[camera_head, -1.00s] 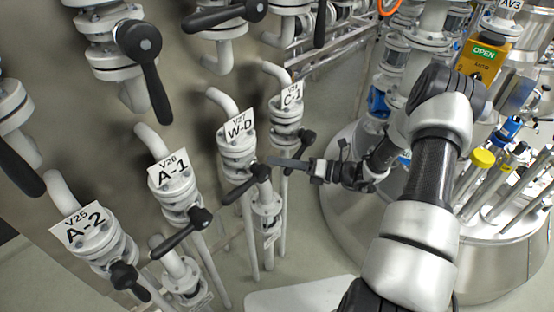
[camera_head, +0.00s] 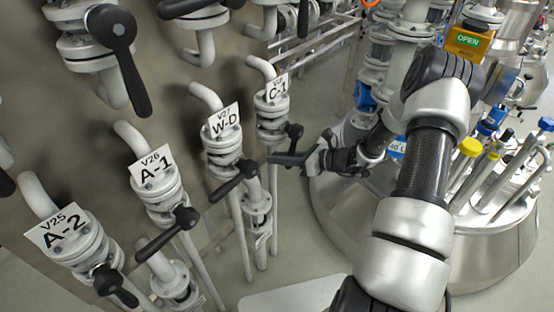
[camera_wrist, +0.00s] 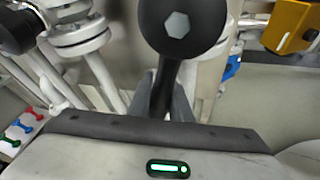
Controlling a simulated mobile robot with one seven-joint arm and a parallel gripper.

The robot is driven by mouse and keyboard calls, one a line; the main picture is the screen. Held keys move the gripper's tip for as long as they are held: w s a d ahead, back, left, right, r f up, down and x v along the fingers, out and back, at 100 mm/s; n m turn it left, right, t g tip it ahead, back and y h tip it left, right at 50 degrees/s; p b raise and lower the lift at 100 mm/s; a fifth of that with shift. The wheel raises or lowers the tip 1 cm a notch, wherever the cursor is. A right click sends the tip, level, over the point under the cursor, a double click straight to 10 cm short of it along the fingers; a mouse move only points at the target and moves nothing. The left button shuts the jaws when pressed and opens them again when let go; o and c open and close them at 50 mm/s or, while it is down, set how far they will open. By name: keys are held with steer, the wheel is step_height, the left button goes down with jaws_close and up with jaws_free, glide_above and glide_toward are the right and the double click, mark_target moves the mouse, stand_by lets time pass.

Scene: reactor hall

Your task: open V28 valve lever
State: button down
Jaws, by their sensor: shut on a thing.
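The V28 valve (camera_head: 272,115) carries a white C-1 tag and stands at the end of the row in the head view; the V28 part of its tag is too small to read. Its black lever (camera_head: 294,132) has a round hub and points down. In the wrist view the lever (camera_wrist: 165,88) hangs from its hub, with its lower part between the fingers. My gripper (camera_head: 288,157) is shut on the lever below the hub; it also shows in the wrist view (camera_wrist: 163,103). The lever's lower end is hidden by my gripper.
The V27 W-D valve lever (camera_head: 233,180) is close left of my gripper, with V26 A-1 (camera_head: 167,234) and V25 A-2 (camera_head: 105,279) further left. A steel vessel (camera_head: 470,250) with rods and a yellow cap stands right. An orange OPEN box (camera_head: 467,40) is beyond.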

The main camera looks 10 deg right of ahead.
steer(key=shift+d, duration=0.15)
steer(key=c, duration=1.6)
jaws_free()
steer(key=shift+c, duration=0.2)
steer(key=p+v, duration=0.1)
steer(key=v, duration=1.6)
steer(key=shift+p, duration=0.35)
steer(key=shift+s+r, duration=0.15)
